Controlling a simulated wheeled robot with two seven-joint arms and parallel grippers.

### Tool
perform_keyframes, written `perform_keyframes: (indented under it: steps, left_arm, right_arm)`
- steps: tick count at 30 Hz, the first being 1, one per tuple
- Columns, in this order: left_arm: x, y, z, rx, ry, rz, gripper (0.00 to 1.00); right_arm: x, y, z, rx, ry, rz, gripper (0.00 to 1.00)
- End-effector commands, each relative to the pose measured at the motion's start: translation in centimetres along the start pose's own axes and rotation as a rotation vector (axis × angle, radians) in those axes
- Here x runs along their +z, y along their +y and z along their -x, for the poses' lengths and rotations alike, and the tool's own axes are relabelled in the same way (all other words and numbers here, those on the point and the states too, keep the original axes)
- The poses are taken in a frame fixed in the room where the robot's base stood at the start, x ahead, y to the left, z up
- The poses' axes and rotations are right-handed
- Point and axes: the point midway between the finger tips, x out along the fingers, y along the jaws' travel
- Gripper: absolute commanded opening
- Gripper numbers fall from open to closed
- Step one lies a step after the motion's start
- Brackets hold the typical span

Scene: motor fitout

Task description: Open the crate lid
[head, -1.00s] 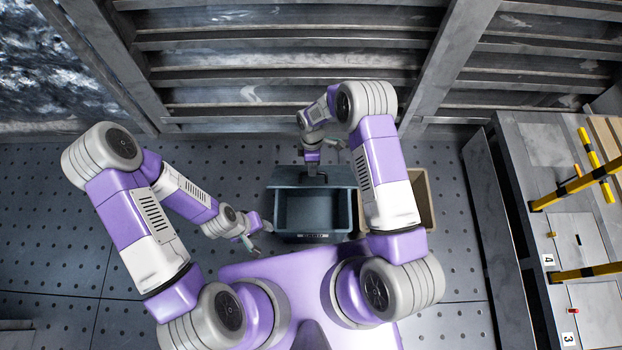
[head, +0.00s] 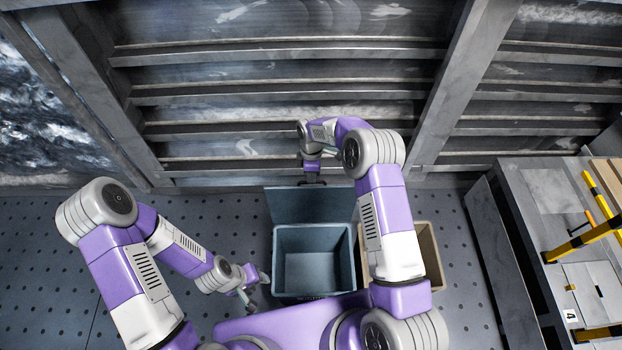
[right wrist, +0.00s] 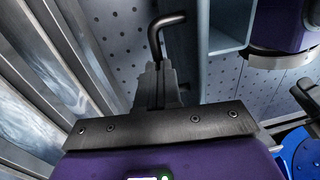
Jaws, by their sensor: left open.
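The blue-grey crate (head: 312,294) stands on the floor in front of my body, with its empty-looking inside showing. Its lid (head: 298,205) is raised and leans back at the far side, away from the opening. My right gripper (head: 313,181) is at the lid's far edge. In the right wrist view its fingers (right wrist: 157,85) are close together on a dark bent handle (right wrist: 166,24). The lid's handle is too small to make out in the head view. My left gripper (head: 248,296) is open and empty, beside the crate's left wall.
A tan bin (head: 430,255) stands right of the crate, partly hidden by my right arm. A slatted metal wall (head: 270,95) rises behind. A grey workbench (head: 535,215) with yellow-black bars is at the right. The perforated floor left of the crate is clear.

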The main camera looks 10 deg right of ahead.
Motion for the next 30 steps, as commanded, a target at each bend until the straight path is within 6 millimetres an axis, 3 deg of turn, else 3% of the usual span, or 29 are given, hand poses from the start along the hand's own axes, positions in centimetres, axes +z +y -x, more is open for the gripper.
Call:
perform_keyframes:
  steps: [1,8,15,25,30]
  left_arm:
    - [0.0,-0.1,-0.3,0.0,0.0,0.0,0.43]
    - [0.0,-0.1,-0.3,0.0,0.0,0.0,0.43]
    - [0.0,-0.1,-0.3,0.0,0.0,0.0,0.43]
    - [0.0,-0.1,-0.3,0.0,0.0,0.0,0.43]
    - [0.0,0.1,0.4,0.0,0.0,0.0,0.43]
  right_arm:
    - [0.4,-2.4,-4.0,-0.084,-0.017,-0.007,0.0]
    - [0.4,-2.5,-4.0,-0.085,-0.017,-0.007,0.0]
    - [0.4,-2.4,-3.9,-0.082,-0.016,-0.007,0.38]
    - [0.5,-2.3,-3.8,-0.079,-0.019,-0.003,0.38]
    - [0.5,-2.2,-1.9,-0.07,-0.018,-0.002,0.38]
